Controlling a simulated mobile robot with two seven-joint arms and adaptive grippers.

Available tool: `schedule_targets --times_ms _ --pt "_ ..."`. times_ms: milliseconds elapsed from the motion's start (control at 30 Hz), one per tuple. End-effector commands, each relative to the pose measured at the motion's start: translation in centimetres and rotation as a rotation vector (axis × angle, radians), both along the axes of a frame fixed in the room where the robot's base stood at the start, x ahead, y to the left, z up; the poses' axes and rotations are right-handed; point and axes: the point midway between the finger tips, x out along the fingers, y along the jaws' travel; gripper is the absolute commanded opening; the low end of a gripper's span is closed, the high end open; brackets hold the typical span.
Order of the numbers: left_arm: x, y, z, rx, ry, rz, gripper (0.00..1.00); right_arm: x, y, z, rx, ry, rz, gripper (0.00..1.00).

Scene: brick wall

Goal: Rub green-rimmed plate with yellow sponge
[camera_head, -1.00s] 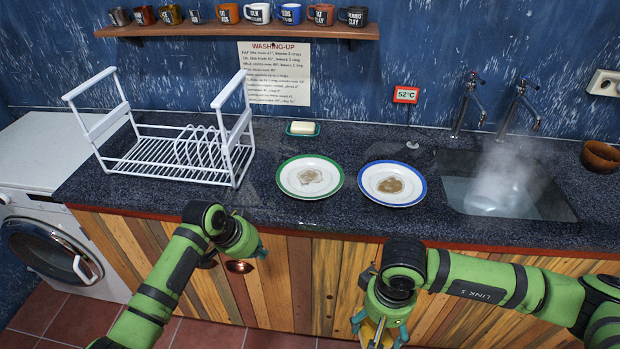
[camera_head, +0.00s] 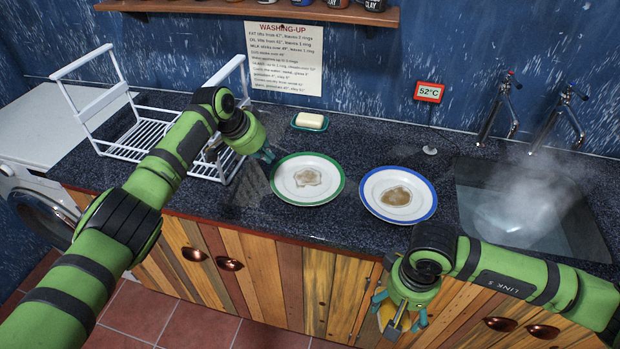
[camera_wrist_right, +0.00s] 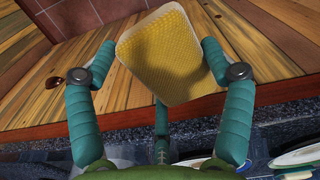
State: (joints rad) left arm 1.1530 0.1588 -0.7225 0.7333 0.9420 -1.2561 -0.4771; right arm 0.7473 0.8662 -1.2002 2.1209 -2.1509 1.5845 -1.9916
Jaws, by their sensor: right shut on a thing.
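The green-rimmed plate (camera_head: 308,194) lies on the dark counter with a pale brownish stain in its middle. My left gripper (camera_head: 267,154) is just left of its upper left rim, pointing toward it; whether its fingers are apart is hard to see. My right gripper (camera_head: 400,314) is in front of the counter's front edge, below the blue-rimmed plate. It is shut on the yellow sponge (camera_head: 386,316). In the right wrist view the sponge (camera_wrist_right: 172,58) sits between the teal fingers, its broad textured face showing.
A blue-rimmed plate (camera_head: 372,204) with a brown stain lies to the right. Soap sits in a green dish (camera_head: 310,127) behind. A white rack (camera_head: 112,135) stands left, partly behind my left arm. A steaming sink (camera_head: 468,225) with taps is at the right.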

Motion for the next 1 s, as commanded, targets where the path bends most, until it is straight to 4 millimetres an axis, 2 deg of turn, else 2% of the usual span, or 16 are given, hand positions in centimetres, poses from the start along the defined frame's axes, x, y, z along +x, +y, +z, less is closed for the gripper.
schedule_targets --times_ms 33,100,333,1000 --pt "0.0 0.0 -1.0 0.0 0.0 0.0 0.0 0.0 0.0 -0.9 -0.001 0.0 0.0 0.55" --pt "0.0 -0.1 -1.8 0.0 0.0 0.0 0.0 0.0 0.0 -1.7 -0.001 0.0 -0.001 0.55" --pt "0.0 -0.1 -4.0 -0.001 0.0 0.0 0.0 0.1 -0.1 -3.6 -0.001 -0.001 -0.001 0.55" --pt "0.0 -0.1 -4.0 -0.001 0.001 0.0 0.0 0.0 -0.1 -3.6 -0.001 0.0 -0.001 0.55"
